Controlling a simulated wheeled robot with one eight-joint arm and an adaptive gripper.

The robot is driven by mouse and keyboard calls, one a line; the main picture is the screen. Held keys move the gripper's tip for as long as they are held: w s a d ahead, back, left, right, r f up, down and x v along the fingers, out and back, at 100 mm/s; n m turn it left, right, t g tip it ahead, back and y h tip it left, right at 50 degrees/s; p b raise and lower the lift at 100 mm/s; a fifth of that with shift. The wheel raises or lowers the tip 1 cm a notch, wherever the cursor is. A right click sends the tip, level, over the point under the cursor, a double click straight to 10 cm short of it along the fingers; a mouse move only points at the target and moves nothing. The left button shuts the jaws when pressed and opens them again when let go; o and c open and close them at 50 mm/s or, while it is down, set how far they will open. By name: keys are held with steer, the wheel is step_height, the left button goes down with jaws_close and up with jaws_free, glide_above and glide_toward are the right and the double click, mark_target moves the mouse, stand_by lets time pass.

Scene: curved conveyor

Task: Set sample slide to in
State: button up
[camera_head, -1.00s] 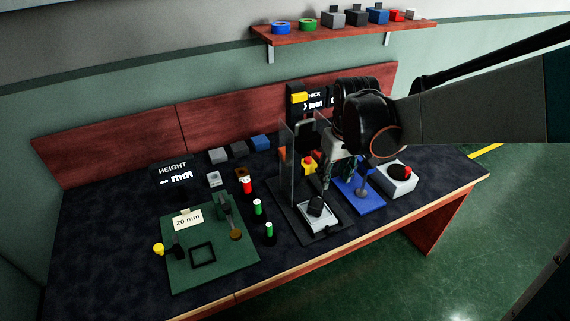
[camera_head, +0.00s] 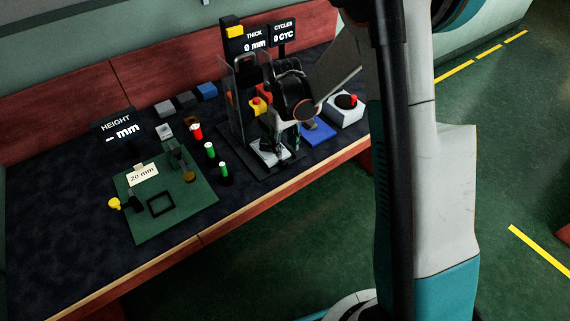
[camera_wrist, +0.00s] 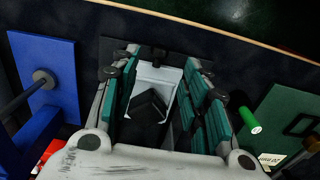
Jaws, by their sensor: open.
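The sample slide (camera_head: 268,155) is a light grey tray on a black base (camera_head: 258,170) at the front of a station with clear upright panels. In the wrist view the slide (camera_wrist: 156,75) carries a dark block (camera_wrist: 148,106), which lies between my fingers. My gripper (camera_wrist: 160,68) is open, with teal-padded fingers on either side of the block and slide. I cannot tell whether a finger touches them. In the head view my gripper (camera_head: 283,147) is low over the slide and hides the block and part of the tray.
A blue plate station (camera_head: 318,131) and a grey box with a red button (camera_head: 346,108) stand to the right. Green-and-black cylinders (camera_head: 224,170) and a green height board (camera_head: 190,205) are to the left.

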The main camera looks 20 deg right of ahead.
mark_target(285, 162)
step_height(285, 162, down, 8)
steer(key=b, duration=0.2)
steer(key=shift+f+b, duration=0.1)
steer(key=shift+b, duration=0.25)
